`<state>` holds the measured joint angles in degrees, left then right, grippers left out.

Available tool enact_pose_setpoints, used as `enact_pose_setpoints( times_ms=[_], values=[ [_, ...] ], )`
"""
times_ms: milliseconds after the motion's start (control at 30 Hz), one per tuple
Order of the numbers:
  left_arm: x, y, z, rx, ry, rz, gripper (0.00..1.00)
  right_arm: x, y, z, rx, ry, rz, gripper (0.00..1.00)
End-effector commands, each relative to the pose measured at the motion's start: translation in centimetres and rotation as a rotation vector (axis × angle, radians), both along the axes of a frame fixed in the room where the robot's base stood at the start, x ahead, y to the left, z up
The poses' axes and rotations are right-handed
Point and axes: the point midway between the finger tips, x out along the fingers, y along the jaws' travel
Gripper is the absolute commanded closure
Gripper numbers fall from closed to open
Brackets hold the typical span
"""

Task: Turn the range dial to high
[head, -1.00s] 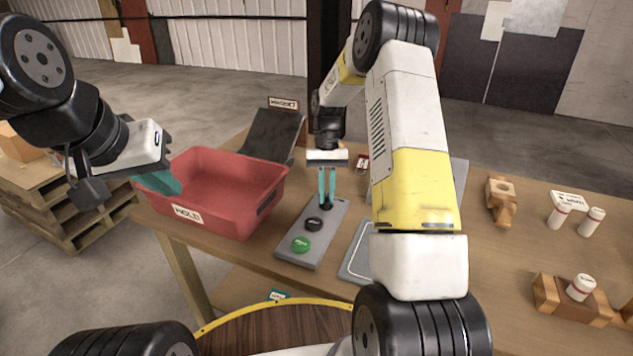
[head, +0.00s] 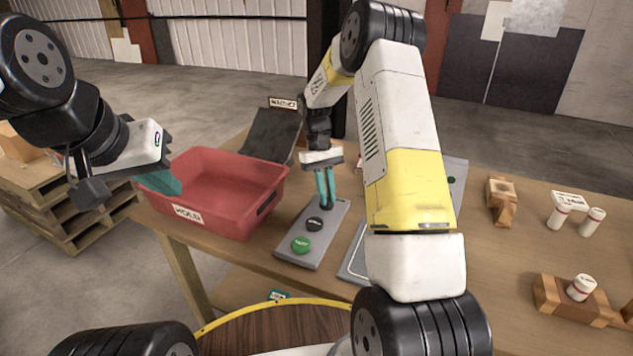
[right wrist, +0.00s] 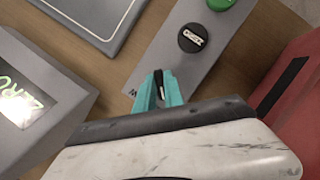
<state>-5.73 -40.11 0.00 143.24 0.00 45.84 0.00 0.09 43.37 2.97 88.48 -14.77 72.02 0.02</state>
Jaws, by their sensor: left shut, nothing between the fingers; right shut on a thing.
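My right gripper (head: 326,200) points down and is shut on the dial. The dial's markings are mostly hidden. My left gripper (head: 165,183) is shut and empty over the bin's left rim.
The red bin (head: 215,215) labelled HOLD stands left of the panel, with a dark chute (head: 272,132) behind. A grey device with a green lit display (right wrist: 20,105) is close to my right gripper. Wooden blocks (head: 570,300) and white bottles (head: 591,221) stand at the right.

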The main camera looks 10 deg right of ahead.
Motion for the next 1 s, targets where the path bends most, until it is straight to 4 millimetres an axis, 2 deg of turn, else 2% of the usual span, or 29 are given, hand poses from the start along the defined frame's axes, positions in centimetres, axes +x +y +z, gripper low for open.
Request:
enact_pose_setpoints(
  times_ms=[200,233,300,333,667,767,1000],
  values=[
    [0.0,0.0,0.0,0.0,0.0,0.0,1.0,0.2,0.0,0.1,0.0,-0.005,0.003,1.0],
    [0.0,0.0,0.0,0.0,0.0,0.0,1.0,0.2,0.0,0.1,0.0,-0.006,0.003,0.81],
    [0.0,0.0,0.0,0.0,0.0,0.0,1.0,0.1,0.0,0.1,0.0,-0.005,0.002,0.68],
    [0.0,0.0,0.0,0.0,0.0,0.0,1.0,0.1,0.0,0.1,-0.001,-0.004,0.002,0.65],
    [0.0,0.0,0.0,0.0,0.0,0.0,1.0,0.2,0.0,0.2,0.0,-0.002,0.0,0.65],
    [0.0,0.0,0.0,0.0,0.0,0.0,1.0,0.6,0.1,1.1,-0.001,-0.004,0.002,0.65],
    [0.0,0.0,0.0,0.0,0.0,0.0,1.0,2.1,0.4,4.9,0.0,-0.006,0.0,0.65]
  ],
)
